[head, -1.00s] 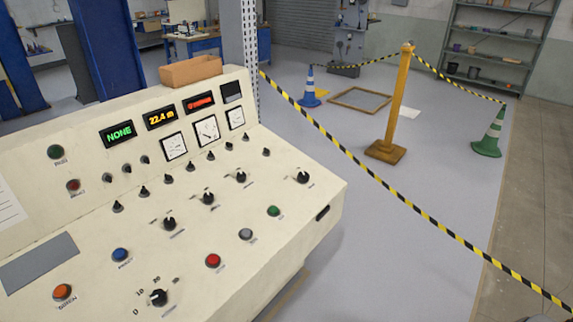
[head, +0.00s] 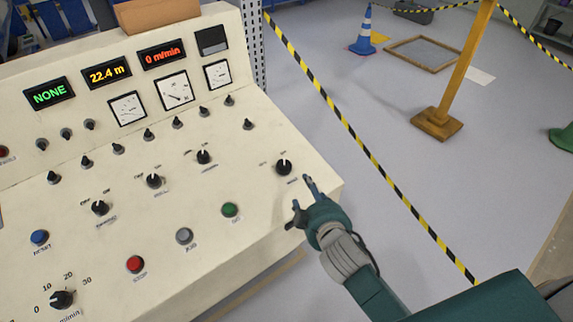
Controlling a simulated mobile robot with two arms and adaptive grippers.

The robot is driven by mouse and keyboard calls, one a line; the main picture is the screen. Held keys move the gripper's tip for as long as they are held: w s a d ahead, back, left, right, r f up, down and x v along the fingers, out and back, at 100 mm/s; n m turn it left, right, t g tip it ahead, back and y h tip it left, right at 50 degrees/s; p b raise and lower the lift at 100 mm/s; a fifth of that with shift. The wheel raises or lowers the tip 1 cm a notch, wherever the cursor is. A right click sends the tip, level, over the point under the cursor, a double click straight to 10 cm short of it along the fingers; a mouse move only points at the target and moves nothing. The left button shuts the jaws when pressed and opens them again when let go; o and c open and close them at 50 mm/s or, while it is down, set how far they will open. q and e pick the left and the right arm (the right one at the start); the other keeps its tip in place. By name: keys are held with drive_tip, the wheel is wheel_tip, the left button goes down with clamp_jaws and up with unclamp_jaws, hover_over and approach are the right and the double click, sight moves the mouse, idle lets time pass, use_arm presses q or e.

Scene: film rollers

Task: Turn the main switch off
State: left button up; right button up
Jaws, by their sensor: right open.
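A cream control desk (head: 215,262) carries several black rotary switches with small labels. The rightmost black switch (head: 283,167) sits near the desk's right edge; its label is too small to read surely, so I cannot confirm that it is the main switch. My left gripper is out of view.
Green (head: 230,209), grey (head: 184,236), red (head: 135,264) and blue (head: 40,237) buttons line the desk front. A speed dial (head: 62,299) is at lower left.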

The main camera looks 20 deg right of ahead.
drive_tip(key=w+a+r+n+t+y, duration=0.25)
drive_tip(key=a+r+n, duration=0.25)
drive_tip(key=r, duration=0.3)
drive_tip(key=w+a+r+n+t+y, duration=0.25)
drive_tip(key=a+r+n+y, duration=0.2)
drive_tip(key=r, duration=0.35)
drive_tip(key=w+a+r+n+t+y, duration=0.25)
drive_tip(key=a+r+n, duration=0.2)
drive_tip(key=r, duration=0.45)
drive_tip(key=s+a+n+g+y, duration=0.2)
drive_tip(key=a+n+g+y, duration=0.75)
drive_tip(key=n, duration=0.35)
drive_tip(key=n+g+h, duration=0.7)
drive_tip(key=n+h, duration=0.1)
drive_tip(key=h, duration=0.8)
approach(284, 165)
drive_tip(key=p+x, duration=0.2)
drive_tip(key=x, duration=0.5)
drive_tip(key=shift+w+f, duration=0.1)
drive_tip(key=shift+f, duration=0.2)
drive_tip(key=shift+w+f, duration=0.2)
drive_tip(key=shift+f, duration=0.4)
